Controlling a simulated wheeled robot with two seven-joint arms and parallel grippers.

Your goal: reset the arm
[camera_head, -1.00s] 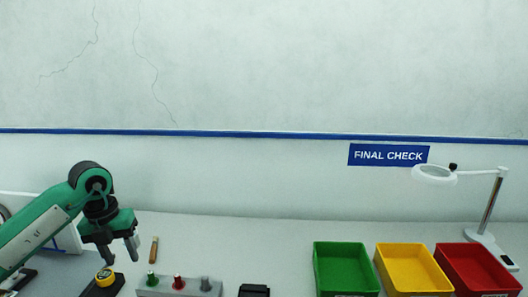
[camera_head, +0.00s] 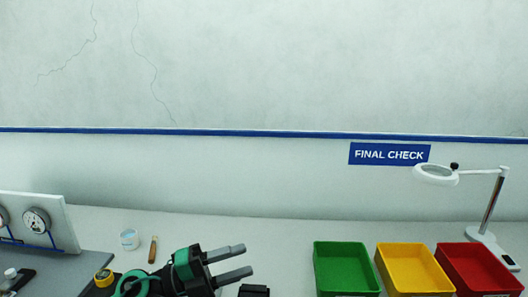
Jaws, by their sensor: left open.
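My left gripper (camera_head: 240,263) is low in the head view, left of the middle. Its two grey fingers point right and are apart, with nothing between them. My green and black left arm comes in at the bottom edge. The gripper hides most of the grey block with coloured knobs seen earlier. A small black box (camera_head: 254,290) sits just below the fingertips in the picture. My right gripper is not in view.
Green (camera_head: 317,272), yellow (camera_head: 381,270) and red (camera_head: 442,268) bins stand at the right by a magnifier lamp (camera_head: 489,205). At the left are a white panel with gauges (camera_head: 62,222), a white cup (camera_head: 129,240), a wooden-handled tool (camera_head: 153,249) and a yellow-topped knob (camera_head: 103,277).

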